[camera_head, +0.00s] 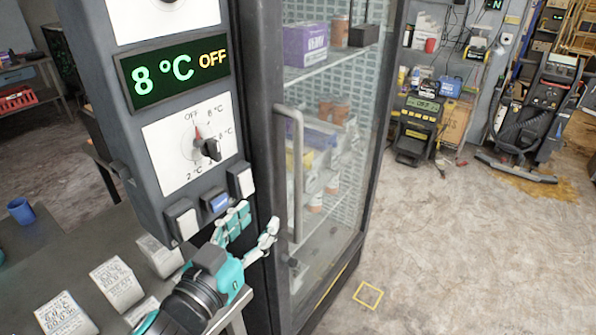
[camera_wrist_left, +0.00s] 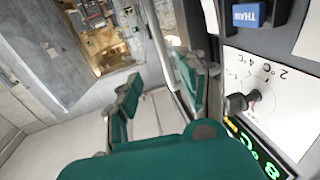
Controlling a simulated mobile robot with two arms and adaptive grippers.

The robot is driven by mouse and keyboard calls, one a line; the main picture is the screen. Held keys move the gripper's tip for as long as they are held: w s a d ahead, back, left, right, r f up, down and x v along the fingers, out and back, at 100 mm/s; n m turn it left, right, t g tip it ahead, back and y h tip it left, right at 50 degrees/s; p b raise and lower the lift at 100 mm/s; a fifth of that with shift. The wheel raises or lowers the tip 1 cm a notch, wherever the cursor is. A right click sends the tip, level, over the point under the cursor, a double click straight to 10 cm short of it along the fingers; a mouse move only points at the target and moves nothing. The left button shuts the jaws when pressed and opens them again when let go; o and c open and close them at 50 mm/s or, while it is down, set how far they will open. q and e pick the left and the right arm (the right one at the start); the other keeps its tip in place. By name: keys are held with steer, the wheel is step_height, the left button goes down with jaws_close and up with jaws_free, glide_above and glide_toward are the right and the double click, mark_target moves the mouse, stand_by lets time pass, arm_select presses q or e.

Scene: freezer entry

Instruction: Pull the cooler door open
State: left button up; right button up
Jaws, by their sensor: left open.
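The cooler door (camera_head: 335,150) is a glass door in a dark frame, and it looks shut. Its light grey vertical handle (camera_head: 297,175) is on the door's left side. My left gripper (camera_head: 252,228) is open and empty, low in front of the control panel, to the left of the handle's lower end and apart from it in the picture. In the left wrist view, its two teal fingers (camera_wrist_left: 158,95) are spread apart. A pale, slightly curved bar (camera_wrist_left: 160,45) runs down between them there; I cannot tell for sure that it is the handle. My right gripper is not in view.
The control panel (camera_head: 165,100) with a green "8 °C OFF" display, a dial (camera_head: 210,149) and switches (camera_head: 215,202) stands close to my left gripper. A grey table (camera_head: 85,260) with printed labels is below left. The floor (camera_head: 460,250) right of the cooler is open.

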mark_target(297, 175)
arm_select(q)
steer(key=b+x, duration=0.7)
steer(key=x, duration=1)
steer(key=shift+w+f+b, duration=0.1)
steer(key=shift+f+b, duration=0.05)
steer(key=shift+b, duration=0.25)
jaws_close()
steer(key=shift+w+d+f, duration=0.2)
steer(key=shift+d+f, duration=0.05)
